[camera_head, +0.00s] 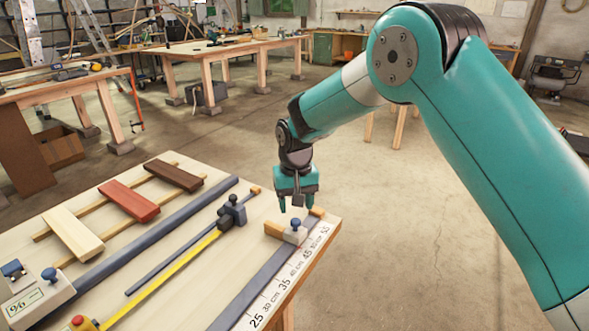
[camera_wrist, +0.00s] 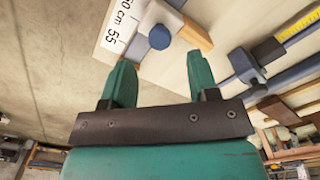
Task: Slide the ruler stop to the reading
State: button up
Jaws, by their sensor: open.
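The ruler (camera_head: 262,292) is a dark grey rail with a white number strip along the bench's right edge. Its numbers run from 25 at the near end to 55 at the far end. The ruler stop (camera_head: 293,236), a pale block with a blue knob (camera_head: 296,223) and a wooden bar (camera_head: 274,229), sits on the rail near the far end. My gripper (camera_head: 297,208) is open and empty, just above the stop. In the wrist view the knob (camera_wrist: 159,38) shows beyond and between the fingertips, beside the 55 mark. Contact cannot be told.
A yellow tape (camera_head: 170,278) with a dark clamp-like slider (camera_head: 232,211) lies left of the ruler. Further left are white, red and brown slats (camera_head: 130,201) on wooden rails. A small card (camera_head: 24,303) stands at the near left; its marking is hard to read.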

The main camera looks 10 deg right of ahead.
notch_tip(320, 180, up, 12)
jog(key=b, duration=0.1)
jog(key=shift+r, duration=0.25)
jog(key=s+d+r+n+y, duration=0.1)
jog(key=s+d+n+y, duration=0.1)
jog(key=s, duration=1.4)
jog(key=s+d+r+n+y, duration=0.2)
jog(key=s+n, duration=0.2)
jog(key=s, duration=1.3)
jog(key=shift+d+r+n, duration=0.2)
jog(key=shift+n, duration=0.1)
jog(key=shift+s, duration=0.1)
